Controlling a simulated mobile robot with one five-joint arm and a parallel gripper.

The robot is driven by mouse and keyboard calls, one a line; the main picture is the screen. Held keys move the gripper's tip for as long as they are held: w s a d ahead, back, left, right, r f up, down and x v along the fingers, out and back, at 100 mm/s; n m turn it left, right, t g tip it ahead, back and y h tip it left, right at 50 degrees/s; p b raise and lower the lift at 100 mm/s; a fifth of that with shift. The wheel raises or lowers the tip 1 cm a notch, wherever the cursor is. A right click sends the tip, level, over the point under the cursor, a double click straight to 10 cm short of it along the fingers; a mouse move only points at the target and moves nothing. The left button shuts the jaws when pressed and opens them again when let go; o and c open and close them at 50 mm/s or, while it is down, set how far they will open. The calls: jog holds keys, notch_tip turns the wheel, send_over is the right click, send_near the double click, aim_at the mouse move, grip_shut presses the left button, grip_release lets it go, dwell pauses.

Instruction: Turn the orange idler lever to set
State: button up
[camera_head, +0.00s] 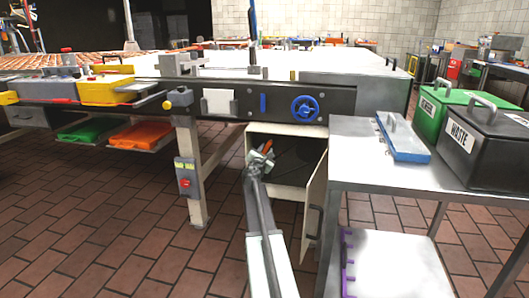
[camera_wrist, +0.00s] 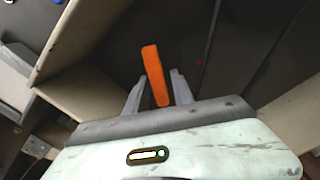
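The orange idler lever (camera_wrist: 154,72) is a flat bar standing a little tilted in the wrist view. It also shows as a small orange piece (camera_head: 267,146) in the head view, inside the open cabinet under the conveyor. My gripper (camera_wrist: 158,85) has one finger on each side of the lever. A narrow gap shows between each finger and the lever, so the gripper looks open around it, not clamped. In the head view my gripper (camera_head: 258,158) reaches into the cabinet opening.
The cabinet door (camera_head: 315,205) stands open at the right of my arm. A steel table (camera_head: 365,160) is close on the right, with green and black waste bins. A blue handwheel (camera_head: 305,109) sits above the cabinet. Tiled floor is clear to the left.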

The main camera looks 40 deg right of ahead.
grip_shut()
jog(key=shift+s, duration=0.15)
dwell(0.9)
